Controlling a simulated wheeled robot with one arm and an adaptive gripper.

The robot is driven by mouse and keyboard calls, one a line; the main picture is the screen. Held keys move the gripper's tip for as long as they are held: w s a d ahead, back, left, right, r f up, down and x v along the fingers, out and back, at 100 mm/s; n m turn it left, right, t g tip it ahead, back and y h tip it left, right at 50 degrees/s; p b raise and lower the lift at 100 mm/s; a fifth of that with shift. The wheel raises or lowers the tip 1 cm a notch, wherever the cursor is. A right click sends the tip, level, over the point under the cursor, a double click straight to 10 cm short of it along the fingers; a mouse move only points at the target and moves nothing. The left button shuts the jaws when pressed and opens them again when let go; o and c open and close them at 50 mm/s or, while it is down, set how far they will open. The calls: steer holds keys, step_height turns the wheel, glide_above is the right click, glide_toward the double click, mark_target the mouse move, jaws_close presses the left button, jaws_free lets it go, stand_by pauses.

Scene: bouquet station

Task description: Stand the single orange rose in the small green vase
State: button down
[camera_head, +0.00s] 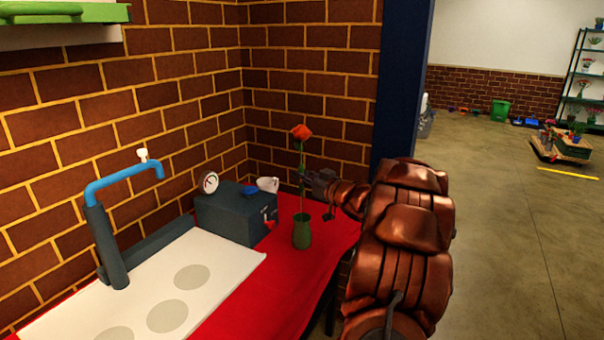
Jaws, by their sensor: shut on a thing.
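The orange rose (301,132) stands upright, its green stem running down to the small green vase (302,232). The vase stands upright on the red cloth near the table's right end. The stem's lower end meets the vase mouth in the picture; I cannot tell how deep it sits inside. My gripper (306,183) reaches in from the right and is shut on the rose's stem, below the bloom and above the vase. The fingertips are small and dark in this view.
The red-covered table (284,285) carries a dark box with a gauge (228,212) and a small white cup (268,184), left of the vase. A blue tap (118,182) rises over a white board (215,268). Brick walls stand close behind. Open floor lies to the right.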

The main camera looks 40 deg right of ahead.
mark_target(302, 191)
steer(key=shift+f+b, duration=0.8)
steer(key=shift+f, duration=2)
steer(key=c, duration=1.1)
jaws_free()
steer(key=shift+o, duration=0.2)
steer(key=s, duration=1.2)
steer(key=shift+a, duration=0.15)
